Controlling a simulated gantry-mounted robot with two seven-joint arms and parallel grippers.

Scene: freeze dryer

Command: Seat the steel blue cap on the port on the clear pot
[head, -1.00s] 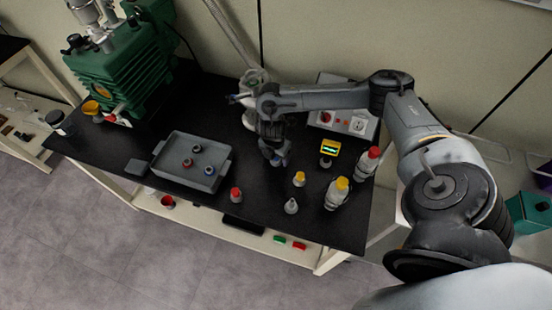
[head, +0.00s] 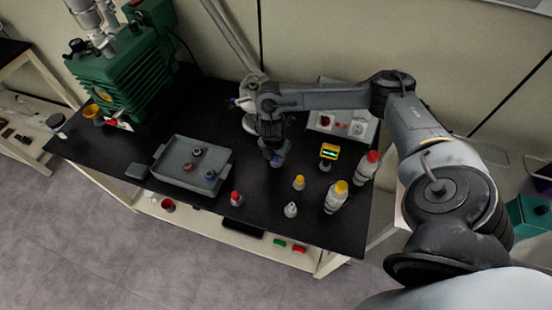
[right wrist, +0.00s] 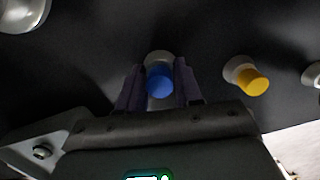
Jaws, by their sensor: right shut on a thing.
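My right gripper (head: 276,160) points down over the middle of the black bench. In the right wrist view its two purplish fingers (right wrist: 160,88) are shut on the blue cap (right wrist: 160,80), one on each side. A pale rounded body (right wrist: 158,58) shows right behind the cap in that view, and another pale part shows below it. Whether the cap touches or is seated on this body I cannot tell. In the head view the cap is mostly hidden by the gripper. Which vessel is the clear pot I cannot tell for sure. My left gripper is not in view.
A yellow-capped bottle (right wrist: 247,77) stands right of the fingers. In the head view, several capped bottles (head: 336,197) and an open-necked bottle (head: 291,209) stand to the right. A grey tray (head: 183,184) with small caps lies left. A green pump (head: 125,80) stands at back left.

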